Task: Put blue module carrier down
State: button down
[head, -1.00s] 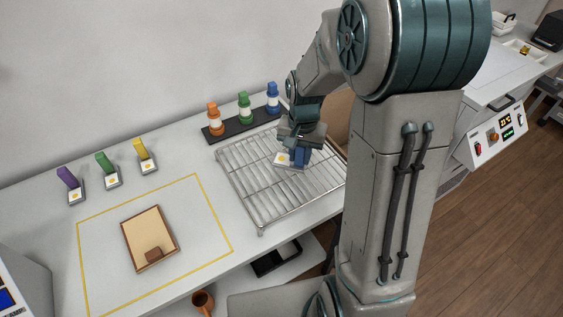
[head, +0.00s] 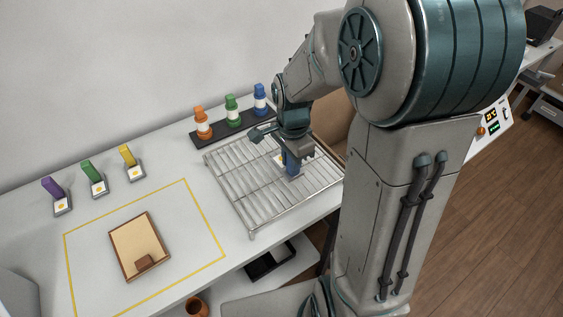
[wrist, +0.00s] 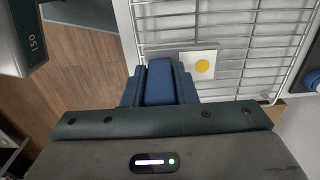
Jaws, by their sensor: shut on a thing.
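The blue module carrier has a blue upright grip (head: 292,163) and a flat pale plate with a yellow dot, which shows in the wrist view (wrist: 203,66). My gripper (head: 291,154) is shut on the blue grip and points down over the right part of the wire rack (head: 240,190). In the wrist view my gripper (wrist: 160,88) has the blue grip between its fingers, with the plate over the rack wires. I cannot tell whether the plate touches the wires. My gripper partly hides the carrier in the head view.
Orange, green and blue bottles (head: 231,108) stand in a dark holder (head: 225,128) behind the rack. Purple, green (head: 94,178) and yellow carriers stand on the bench at left. A tan tray (head: 138,245) lies inside a yellow outline. The rack's left part is clear.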

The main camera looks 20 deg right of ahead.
jog(key=w+f, duration=0.1)
jog(key=w, duration=0.1)
jog(key=w+f, duration=0.1)
jog(key=w, duration=0.1)
jog(key=w+f+p, duration=0.1)
jog(key=w, duration=0.1)
jog(key=shift+a+f, duration=0.25)
jog(key=shift+a, duration=0.1)
jog(key=shift+f+p, duration=0.3)
jog(key=shift+f, duration=1.75)
jog(key=shift+f, duration=0.2)
jog(key=c, duration=1.2)
grip_release()
jog(key=shift+o, duration=0.2)
jog(key=shift+r, duration=0.1)
